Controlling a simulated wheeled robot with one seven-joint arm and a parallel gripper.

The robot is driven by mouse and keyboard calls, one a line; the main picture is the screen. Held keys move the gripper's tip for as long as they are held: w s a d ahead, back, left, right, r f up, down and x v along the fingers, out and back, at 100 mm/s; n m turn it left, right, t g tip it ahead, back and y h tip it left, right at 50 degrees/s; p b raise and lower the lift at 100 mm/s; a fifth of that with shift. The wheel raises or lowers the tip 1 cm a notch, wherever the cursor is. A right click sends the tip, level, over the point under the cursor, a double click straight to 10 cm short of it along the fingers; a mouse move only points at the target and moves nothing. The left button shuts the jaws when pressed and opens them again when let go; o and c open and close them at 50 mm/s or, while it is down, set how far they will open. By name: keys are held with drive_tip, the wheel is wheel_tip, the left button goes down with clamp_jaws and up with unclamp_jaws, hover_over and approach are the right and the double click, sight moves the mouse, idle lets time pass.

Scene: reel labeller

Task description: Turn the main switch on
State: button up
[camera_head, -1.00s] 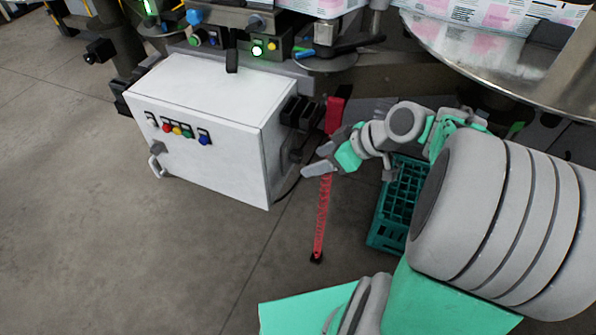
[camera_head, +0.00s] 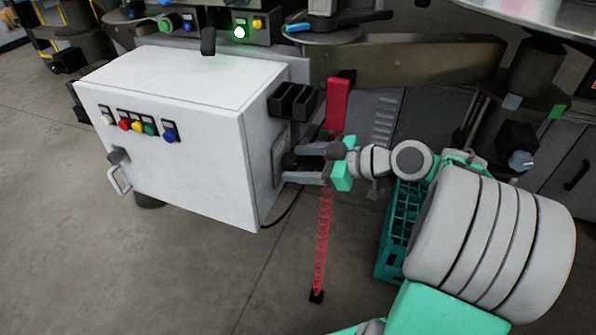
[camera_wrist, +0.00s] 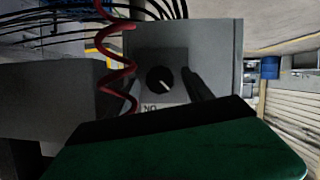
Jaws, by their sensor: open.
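The main switch is a round black knob (camera_wrist: 159,79) with a pale pointer mark, on a dark square plate in the wrist view. A small white label with partly hidden letters lies below it. It sits on the right side of a white control cabinet (camera_head: 170,165), where the head view shows its plate (camera_head: 279,155) partly hidden behind my fingers. My gripper (camera_head: 296,165) is open, level with the switch and close to that side wall. In the wrist view its two dark fingers (camera_wrist: 162,95) stand either side of the knob; contact cannot be told.
A red coiled hose (camera_head: 323,235) hangs beside my gripper and crosses the left of the wrist view. A red block (camera_head: 338,103) and black connectors (camera_head: 292,101) are just above. A teal crate (camera_head: 392,240) stands on the floor below my arm. The floor left of it is open.

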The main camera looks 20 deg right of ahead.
drive_tip(key=shift+w+a, duration=0.1)
drive_tip(key=shift+a, duration=0.05)
drive_tip(key=shift+c, duration=0.6)
clamp_jaws()
